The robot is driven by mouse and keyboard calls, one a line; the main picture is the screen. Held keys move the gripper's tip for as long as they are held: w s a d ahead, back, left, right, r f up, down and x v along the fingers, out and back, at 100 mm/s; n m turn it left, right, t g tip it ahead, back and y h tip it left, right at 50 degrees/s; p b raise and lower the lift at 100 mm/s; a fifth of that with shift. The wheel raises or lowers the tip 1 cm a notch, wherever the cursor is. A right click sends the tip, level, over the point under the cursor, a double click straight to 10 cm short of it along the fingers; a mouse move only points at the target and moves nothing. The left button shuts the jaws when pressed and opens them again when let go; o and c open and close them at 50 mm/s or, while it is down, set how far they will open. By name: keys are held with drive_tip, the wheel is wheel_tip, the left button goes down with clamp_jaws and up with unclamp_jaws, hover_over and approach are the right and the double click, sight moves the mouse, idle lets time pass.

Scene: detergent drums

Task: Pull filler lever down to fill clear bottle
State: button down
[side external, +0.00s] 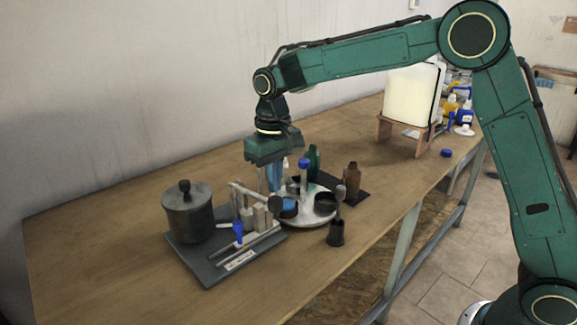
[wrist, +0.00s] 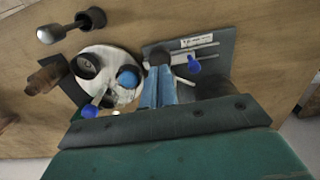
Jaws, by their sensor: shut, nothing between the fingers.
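The filler stands on a dark base plate (side external: 212,268), with a grey lidded pot (side external: 188,212) at its left. A lever arm ends in a dark round knob (side external: 275,203). My gripper (side external: 273,190) points down with its blue fingers shut and empty, close above or behind the knob. In the wrist view the knob (wrist: 160,56) sits right at the fingertips (wrist: 158,70); I cannot tell whether they touch. A round white turntable (side external: 310,218) stands beside the filler with dark holders on it. A blue-capped bottle (side external: 303,172) stands there; I cannot tell whether it is the clear one.
A dark tool in a holder (side external: 336,232) stands in front. A large pale tank (side external: 411,95) is on a wooden stand at the back. The table's front left is clear.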

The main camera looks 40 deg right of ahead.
drive_tip(key=shift+r, duration=2.05)
drive_tip(key=shift+s, duration=0.1)
drive_tip(key=shift+s+d+r, duration=0.15)
drive_tip(key=shift+r, duration=0.1)
drive_tip(key=s+d+r+t, duration=0.1)
drive_tip(key=s+d+r, duration=0.2)
drive_tip(key=s, duration=0.4)
drive_tip(key=s+d+r+t, duration=0.2)
drive_tip(key=s+d+r, duration=0.15)
drive_tip(key=s, duration=0.35)
drive_tip(key=s+d+f+t, duration=0.1)
drive_tip(key=s+f, duration=0.1)
drive_tip(key=s, duration=0.6)
drive_tip(key=s+d+f+t, duration=0.1)
drive_tip(key=s+d, duration=0.1)
drive_tip(key=s, duration=0.6)
drive_tip(key=shift+f+t, duration=0.3)
drive_tip(key=shift+f, duration=0.05)
